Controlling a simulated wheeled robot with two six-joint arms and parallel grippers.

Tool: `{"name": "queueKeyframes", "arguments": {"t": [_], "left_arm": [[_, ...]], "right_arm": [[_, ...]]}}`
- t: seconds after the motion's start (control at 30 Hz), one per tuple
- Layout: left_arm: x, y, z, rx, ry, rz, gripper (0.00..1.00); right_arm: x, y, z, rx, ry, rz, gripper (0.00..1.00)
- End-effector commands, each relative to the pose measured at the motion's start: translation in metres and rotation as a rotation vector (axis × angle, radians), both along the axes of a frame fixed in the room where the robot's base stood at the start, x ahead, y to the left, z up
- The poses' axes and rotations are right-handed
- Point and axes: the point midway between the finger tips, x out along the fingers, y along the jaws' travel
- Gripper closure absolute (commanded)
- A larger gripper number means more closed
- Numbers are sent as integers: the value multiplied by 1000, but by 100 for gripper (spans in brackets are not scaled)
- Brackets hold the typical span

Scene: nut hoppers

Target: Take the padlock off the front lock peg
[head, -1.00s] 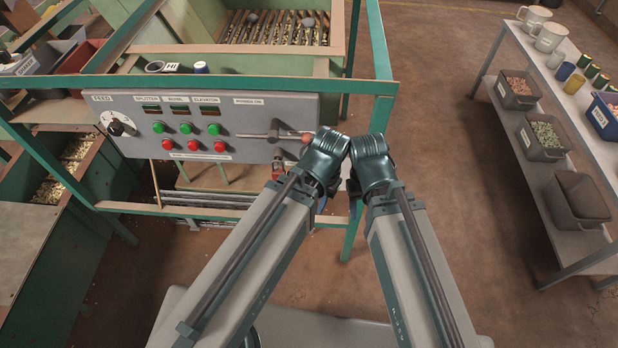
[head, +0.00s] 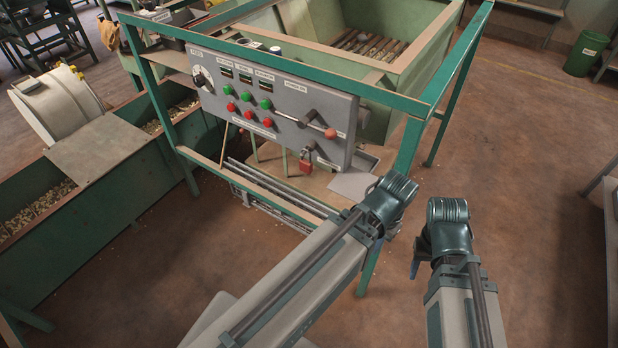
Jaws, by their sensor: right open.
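A red padlock (head: 305,162) hangs at the lower right of the grey control panel (head: 207,72), just below a lever with a red-brown knob (head: 330,133). The lock peg it hangs from is too small to make out clearly. My left arm comes up the middle, its wrist below and right of the padlock and apart from it; its gripper fingers are hidden behind the wrist. My right gripper (head: 416,262) is at the lower right, well away from the panel, with a dark finger pointing down; it is open and empty.
A green frame (head: 300,70) surrounds the panel, with a post (head: 405,150) close beyond my left wrist. Metal rods (head: 270,190) lie on a low ledge under the panel. A green hopper (head: 425,60) stands behind.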

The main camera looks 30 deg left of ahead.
Motion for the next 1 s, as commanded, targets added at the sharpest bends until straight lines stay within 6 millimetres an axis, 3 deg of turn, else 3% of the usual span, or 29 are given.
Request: {"name": "queueKeyframes", "arguments": {"t": [0.03, 0.1, 0.4, 0.5, 0.63, 0.73, 0.87, 1.0], "left_arm": [[6, 10, -40, -10, -7, 28, 79], [13, 21, -66, -30, -16, 60, 79], [42, 79, -162, -184, -46, 170, 79], [52, 102, -177, -301, -64, 172, 79], [64, 129, -169, -480, -126, 126, 79], [74, 154, -150, -628, -224, 65, 79], [84, 198, -114, -797, -436, -36, 79], [85, 257, -67, -892, -739, -151, 79]], "right_arm": [[0, 0, -40, 0, 0, 0, 50], [0, 0, -65, 0, 0, 0, 50], [0, 0, -163, 0, 0, 1, 50], [0, 0, -183, 0, 0, 1, 50], [0, 0, -188, 0, 0, 1, 50], [0, 0, -187, 0, 0, 1, 50], [0, 0, -186, 0, 0, 1, 50], [0, 0, -186, 0, 0, 1, 50]]}}
